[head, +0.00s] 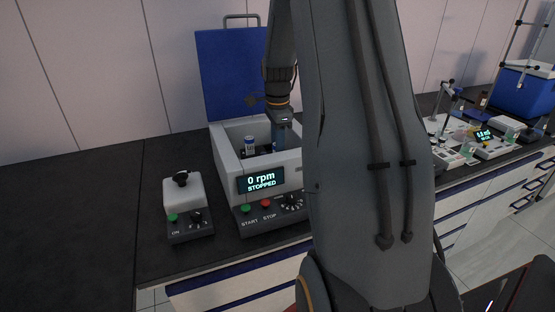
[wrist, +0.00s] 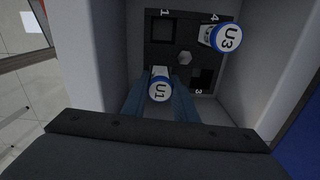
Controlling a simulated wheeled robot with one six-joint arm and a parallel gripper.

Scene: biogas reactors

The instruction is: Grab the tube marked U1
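The tube marked U1 (wrist: 159,89) has a blue-ringed cap with a white top and stands in the lower left slot of the dark rotor (wrist: 186,57). My gripper (wrist: 160,82) reaches down into the centrifuge (head: 229,166), its two blue fingers on either side of U1. Whether the fingers press on the tube or leave a small gap I cannot tell. The tube marked U3 (wrist: 228,38) leans outward in slot 4, at the upper right. In the head view, U1 is hidden behind my arm.
The centrifuge's blue lid (head: 230,70) stands open. Its display (head: 261,180) reads 0 rpm, STOPPED. Slots 1 (wrist: 162,31) and 3 (wrist: 201,78) look empty. A small white device (head: 185,197) with a knob stands to the left. A blue box (head: 526,88) stands far right.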

